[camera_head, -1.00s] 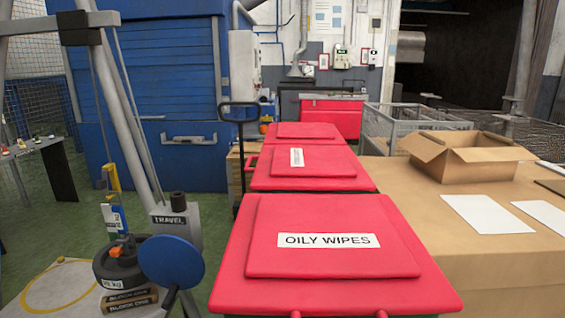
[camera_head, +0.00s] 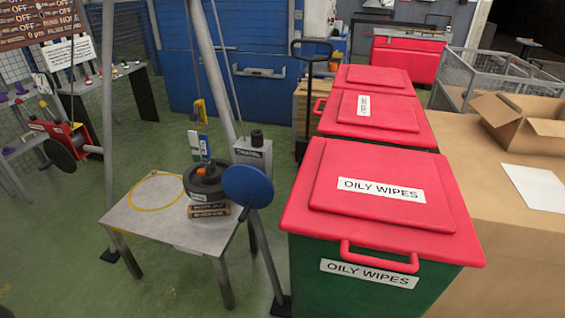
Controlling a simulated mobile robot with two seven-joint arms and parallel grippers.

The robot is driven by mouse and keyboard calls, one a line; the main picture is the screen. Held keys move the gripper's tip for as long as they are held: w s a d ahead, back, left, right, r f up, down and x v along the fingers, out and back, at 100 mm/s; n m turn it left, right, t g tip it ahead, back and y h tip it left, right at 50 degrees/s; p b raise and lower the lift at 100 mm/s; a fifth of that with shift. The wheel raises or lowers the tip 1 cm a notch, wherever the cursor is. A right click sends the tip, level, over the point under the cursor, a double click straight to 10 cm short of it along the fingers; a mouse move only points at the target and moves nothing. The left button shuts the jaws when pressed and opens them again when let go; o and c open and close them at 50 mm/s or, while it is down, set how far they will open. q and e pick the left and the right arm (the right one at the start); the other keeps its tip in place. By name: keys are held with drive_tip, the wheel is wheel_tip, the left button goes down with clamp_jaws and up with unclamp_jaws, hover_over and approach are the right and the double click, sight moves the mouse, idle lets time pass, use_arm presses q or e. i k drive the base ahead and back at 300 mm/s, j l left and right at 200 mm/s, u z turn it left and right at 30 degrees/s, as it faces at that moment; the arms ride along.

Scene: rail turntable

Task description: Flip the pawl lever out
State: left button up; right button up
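I cannot make out a pawl lever for certain. A grey frame (camera_head: 215,70) stands left of centre, with a grey box (camera_head: 253,152) marked TRAVEL and a blue disc (camera_head: 248,187) on its leg. A blue and yellow hanging piece (camera_head: 201,135) is above a round black weight (camera_head: 204,178) with an orange top. The weight rests on blocks (camera_head: 208,210) on a grey table (camera_head: 150,222). At the far left is a red unit (camera_head: 68,137) with a dark disc (camera_head: 60,155). Neither of my grippers is in view.
Red-lidded green bins (camera_head: 335,245) marked OILY WIPES stand in a row at right. Beside them is a brown-covered table (camera_head: 480,200) with an open cardboard box (camera_head: 535,125). A pallet truck handle (camera_head: 310,45) stands behind. Green floor (camera_head: 65,245) is clear at front left.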

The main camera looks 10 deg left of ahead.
sight(42, 104)
drive_tip(key=i+j+z, duration=0.1)
drive_tip(key=j, duration=0.65)
drive_tip(key=i+j, duration=0.1)
drive_tip(key=j, duration=0.65)
drive_tip(key=j+z, duration=0.15)
drive_tip(key=j, duration=0.3)
drive_tip(key=k+j+z, duration=0.1)
drive_tip(key=j, duration=0.35)
drive_tip(key=k+j+z, duration=0.15)
drive_tip(key=j, duration=0.3)
drive_tip(key=k+j+z, duration=0.15)
drive_tip(key=j, duration=0.3)
drive_tip(key=k+j+z, duration=0.3)
drive_tip(key=k+j, duration=0.3)
drive_tip(key=k+j+z, duration=0.25)
drive_tip(key=k+j, duration=0.4)
drive_tip(key=k+j+z, duration=0.3)
drive_tip(key=k+j, duration=0.2)
drive_tip(key=k, duration=0.25)
drive_tip(key=k+j, duration=0.35)
drive_tip(key=k, duration=0.2)
